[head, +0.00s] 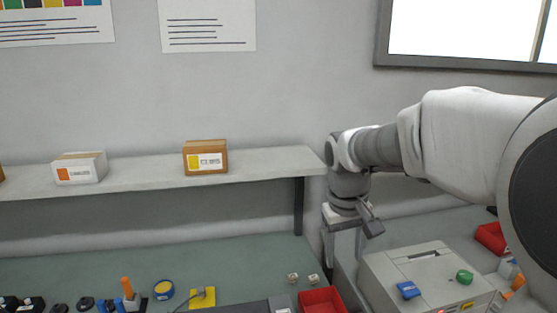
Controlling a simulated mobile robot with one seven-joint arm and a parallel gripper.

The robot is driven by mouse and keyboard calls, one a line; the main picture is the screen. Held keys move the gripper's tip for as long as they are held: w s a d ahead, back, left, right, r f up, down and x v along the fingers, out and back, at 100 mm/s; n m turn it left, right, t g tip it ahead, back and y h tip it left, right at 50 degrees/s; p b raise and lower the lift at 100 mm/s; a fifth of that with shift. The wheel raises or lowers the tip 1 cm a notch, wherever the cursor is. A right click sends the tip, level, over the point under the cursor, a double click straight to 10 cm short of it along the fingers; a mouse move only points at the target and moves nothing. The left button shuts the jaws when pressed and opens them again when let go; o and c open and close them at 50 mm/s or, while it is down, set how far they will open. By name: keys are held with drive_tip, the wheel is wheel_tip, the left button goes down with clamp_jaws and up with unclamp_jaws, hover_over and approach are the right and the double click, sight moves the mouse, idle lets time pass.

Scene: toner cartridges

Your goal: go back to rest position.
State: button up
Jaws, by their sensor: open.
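My gripper (343,250) hangs at the end of my white and grey arm, right of the image middle. It points down and its fingers are apart, with nothing seen between them. It shows in front of the right end of the shelf, left of a light grey box-shaped machine (385,262). The lower ends of the fingers are small and hard to make out. No toner cartridge can be named for certain in this view.
A wall shelf (130,182) bears a brown box (205,157) and a white box (80,168). The green bench (215,258) below holds a red bin (320,299), a yellow item (203,297) and several small parts along the bottom edge. Another red bin (491,237) stands at right.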

drive_tip(key=s+r+m+t+y, duration=0.1)
drive_tip(key=s+t, duration=0.3)
drive_tip(key=s, duration=1.4)
drive_tip(key=shift+s+r+m, duration=0.4)
drive_tip(key=shift+r, duration=0.4)
